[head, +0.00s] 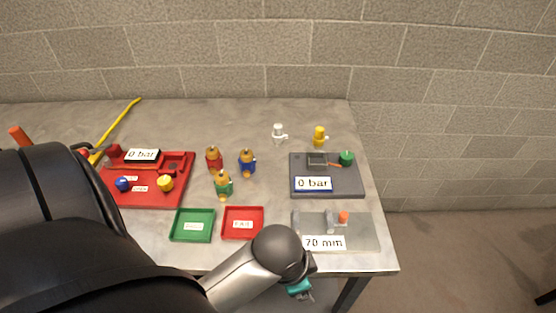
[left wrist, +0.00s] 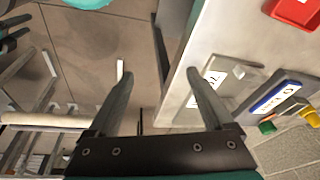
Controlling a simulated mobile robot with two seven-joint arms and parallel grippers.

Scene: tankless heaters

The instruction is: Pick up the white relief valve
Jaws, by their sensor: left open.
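The white relief valve (head: 278,132) stands upright near the back of the table, towards the right, beside a yellow valve (head: 319,135). My left gripper (head: 301,291) is at the table's front edge, low in the head view and well apart from the white valve. In the left wrist view its two fingers (left wrist: 159,76) are spread with nothing between them. The white valve does not show in the left wrist view.
The table (head: 240,112) also holds a red fixture (head: 143,194), several coloured valves, a green tray (head: 193,239), a red tray (head: 242,237), a dark fixture (head: 345,184) and a grey plate (head: 366,232) marked 70 mm. Bare table surrounds the white valve; a block wall stands behind.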

